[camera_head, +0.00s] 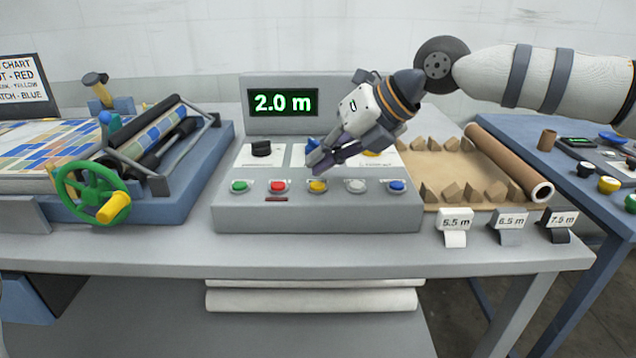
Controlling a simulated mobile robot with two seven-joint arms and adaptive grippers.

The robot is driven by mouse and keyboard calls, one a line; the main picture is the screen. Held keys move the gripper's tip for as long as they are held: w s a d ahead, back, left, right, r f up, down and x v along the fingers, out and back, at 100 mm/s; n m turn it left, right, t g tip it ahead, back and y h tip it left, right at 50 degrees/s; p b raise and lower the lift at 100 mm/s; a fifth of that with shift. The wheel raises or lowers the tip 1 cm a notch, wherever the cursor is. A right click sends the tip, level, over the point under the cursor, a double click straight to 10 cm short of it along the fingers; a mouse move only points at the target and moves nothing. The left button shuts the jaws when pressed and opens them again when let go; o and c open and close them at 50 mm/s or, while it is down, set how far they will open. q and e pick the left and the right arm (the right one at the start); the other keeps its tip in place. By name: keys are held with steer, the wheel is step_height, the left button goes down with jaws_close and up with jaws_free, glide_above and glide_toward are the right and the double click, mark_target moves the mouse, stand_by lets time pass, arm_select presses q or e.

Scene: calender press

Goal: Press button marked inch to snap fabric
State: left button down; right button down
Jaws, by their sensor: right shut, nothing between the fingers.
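A grey control box (320,220) stands on the table, with a green "2.0 m" display (283,103) at its back. Its front row holds a green button (240,187), a red button (278,186), a yellow button (317,186), a white button (356,186) and a blue button (397,186). No "inch" marking is readable. My right gripper (316,165) is shut and empty, its fingertips just above the yellow button; contact cannot be told. It partly hides the upper panel, where a black knob (261,148) shows. My left gripper is not in view.
A calender press with patterned fabric (45,148) and a green handwheel (92,192) stands at left. At right are a brown roll (508,162), wedge blocks (478,187) and length tags (455,222). The table front (320,250) is clear.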

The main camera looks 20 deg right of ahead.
mark_target(321, 182)
steer(key=shift+f, duration=0.1)
step_height(321, 182, up, 3)
steer(key=shift+f, duration=0.2)
steer(key=shift+r, duration=1.25)
steer(key=shift+f, duration=0.1)
